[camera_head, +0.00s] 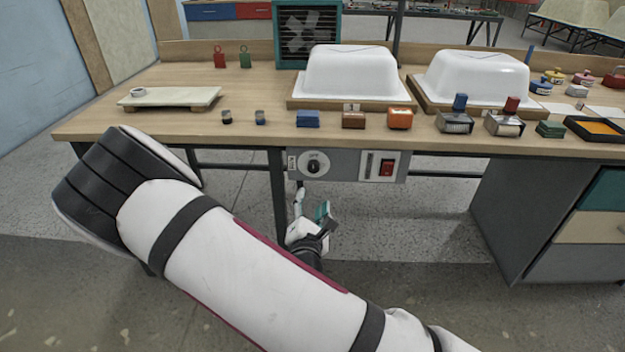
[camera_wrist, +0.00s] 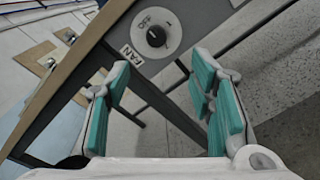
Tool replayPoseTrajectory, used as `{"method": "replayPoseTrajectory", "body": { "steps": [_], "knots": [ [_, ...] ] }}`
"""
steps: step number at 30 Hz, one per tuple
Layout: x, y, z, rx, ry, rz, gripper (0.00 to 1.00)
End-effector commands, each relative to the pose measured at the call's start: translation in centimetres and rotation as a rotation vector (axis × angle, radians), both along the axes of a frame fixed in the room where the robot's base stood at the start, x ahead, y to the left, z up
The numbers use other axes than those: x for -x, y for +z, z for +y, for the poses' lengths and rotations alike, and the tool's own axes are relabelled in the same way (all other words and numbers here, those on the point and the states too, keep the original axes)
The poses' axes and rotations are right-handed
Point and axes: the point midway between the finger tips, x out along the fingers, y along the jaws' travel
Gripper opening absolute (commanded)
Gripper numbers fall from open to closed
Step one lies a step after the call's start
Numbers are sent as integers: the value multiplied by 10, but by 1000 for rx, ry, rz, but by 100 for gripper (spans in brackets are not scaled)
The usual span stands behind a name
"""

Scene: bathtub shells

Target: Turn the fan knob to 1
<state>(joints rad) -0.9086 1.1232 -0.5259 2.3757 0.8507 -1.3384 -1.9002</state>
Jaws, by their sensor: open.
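The fan knob (camera_head: 313,166) is a dark round knob on a pale dial, on a grey panel (camera_head: 345,178) under the table's front edge. In the wrist view the knob (camera_wrist: 156,36) sits at the top centre, with "OFF" and a "1" mark on the dial and a "FAN" label (camera_wrist: 122,75) beside it. The knob's exact pointer direction is hard to tell. My gripper (camera_head: 312,212) is below and in front of the panel. In the wrist view its teal-padded fingers (camera_wrist: 160,85) are apart and empty, short of the knob.
A red switch (camera_head: 387,167) is on the same panel, right of the knob. The fan (camera_head: 307,35) stands at the back of the table. Two white tub shells (camera_head: 350,72) and several small blocks stand on the tabletop. A table leg (camera_head: 277,185) is left of my gripper.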

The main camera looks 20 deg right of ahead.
Motion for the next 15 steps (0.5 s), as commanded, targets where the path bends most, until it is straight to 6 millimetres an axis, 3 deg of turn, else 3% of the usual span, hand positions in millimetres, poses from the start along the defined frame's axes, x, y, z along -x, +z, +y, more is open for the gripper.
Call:
{"method": "replayPoseTrajectory", "body": {
  "steps": [8,15],
  "knots": [
    [-14,-1,-2,58,16,-20,49],
    [-56,-1,-16,57,15,-22,49]
  ]
}}
